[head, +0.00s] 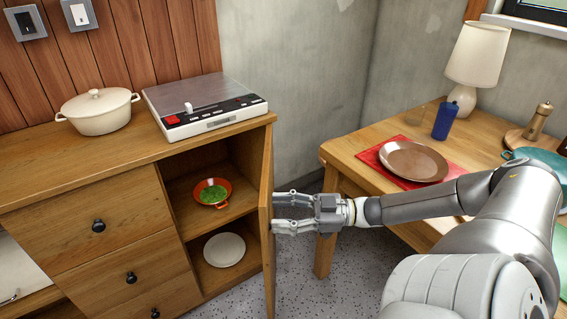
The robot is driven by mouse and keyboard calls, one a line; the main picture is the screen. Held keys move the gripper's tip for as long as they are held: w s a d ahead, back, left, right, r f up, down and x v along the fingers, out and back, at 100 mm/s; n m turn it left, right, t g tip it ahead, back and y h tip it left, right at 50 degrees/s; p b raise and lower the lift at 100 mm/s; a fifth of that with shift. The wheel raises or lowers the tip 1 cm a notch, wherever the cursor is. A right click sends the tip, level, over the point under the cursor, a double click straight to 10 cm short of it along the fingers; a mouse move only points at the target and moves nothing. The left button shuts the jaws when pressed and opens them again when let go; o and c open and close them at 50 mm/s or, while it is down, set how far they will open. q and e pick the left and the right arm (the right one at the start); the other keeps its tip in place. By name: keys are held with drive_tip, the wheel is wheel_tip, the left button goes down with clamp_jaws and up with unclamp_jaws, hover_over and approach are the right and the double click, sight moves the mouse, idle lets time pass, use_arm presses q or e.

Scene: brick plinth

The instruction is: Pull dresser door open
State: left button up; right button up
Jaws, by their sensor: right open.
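The wooden dresser (60,193) stands at the left, with drawers on its left side and an open compartment on its right side. Its door (267,225) is swung out and seen nearly edge-on, so the compartment shows. My right gripper (278,212) is open at the right side of the door, with its fingertips by the door's outer face. I cannot tell whether they touch it. The door's handle is not visible. My left gripper is not in view.
Inside the compartment are an orange bowl (222,200) with green contents and a white plate (224,250). A white pot (97,112) and a record player (203,104) stand on top. A wooden table (345,153) at the right stands close beneath my right arm.

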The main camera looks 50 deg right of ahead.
drive_tip(key=shift+d+r, duration=0.1)
drive_tip(key=shift+r, duration=2.1)
